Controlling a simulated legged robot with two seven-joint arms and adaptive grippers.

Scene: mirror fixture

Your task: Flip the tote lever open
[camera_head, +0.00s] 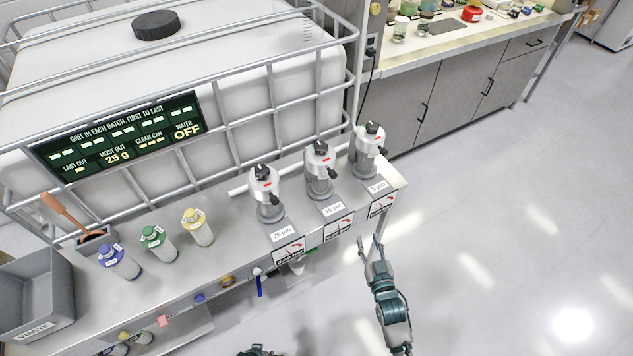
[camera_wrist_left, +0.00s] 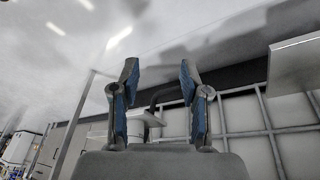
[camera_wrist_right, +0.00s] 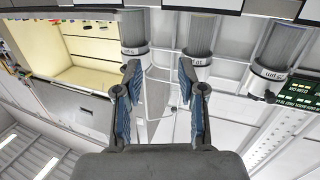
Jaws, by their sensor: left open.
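The white tote (camera_head: 215,75) stands in its metal cage behind the bench in the head view. I cannot make out its lever with certainty.
Three dispensers, including the right one (camera_head: 368,150), stand on the bench (camera_head: 225,262). Blue, green and yellow-capped bottles (camera_head: 197,228) and a grey waste bin (camera_head: 38,300) are to the left. A sign (camera_head: 118,138) on the cage reads water OFF. The floor at right is clear.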

